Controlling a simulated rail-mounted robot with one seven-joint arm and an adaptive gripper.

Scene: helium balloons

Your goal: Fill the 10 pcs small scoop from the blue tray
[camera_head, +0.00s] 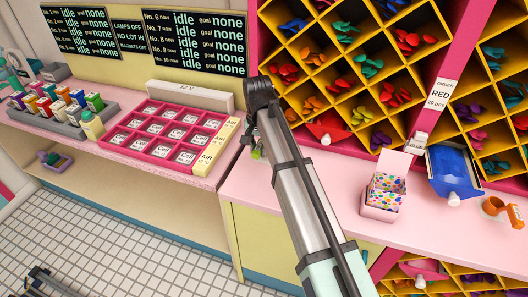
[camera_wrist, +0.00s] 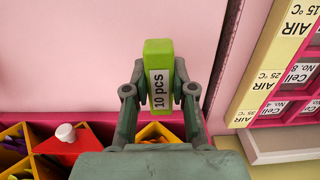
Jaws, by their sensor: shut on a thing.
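My gripper (camera_wrist: 160,92) is shut on the upright green handle of the small scoop (camera_wrist: 159,50), whose label reads "10 pcs". The scoop's bowl is hidden in the wrist view. In the head view my arm hides most of the gripper, and only a bit of green (camera_head: 257,154) shows beside it at the left end of the pink counter. The blue tray (camera_head: 452,172), with a white knob at its front, sits on the counter at the right, well away from my gripper. Its contents are hard to make out.
A patterned box (camera_head: 384,190) with an open lid stands left of the blue tray. An orange scoop-like object (camera_head: 496,207) lies right of it. A red tray (camera_head: 327,128) sits behind my arm. Yellow bins (camera_head: 350,50) of balloons rise behind. The pink cell rack (camera_head: 172,132) is at left.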

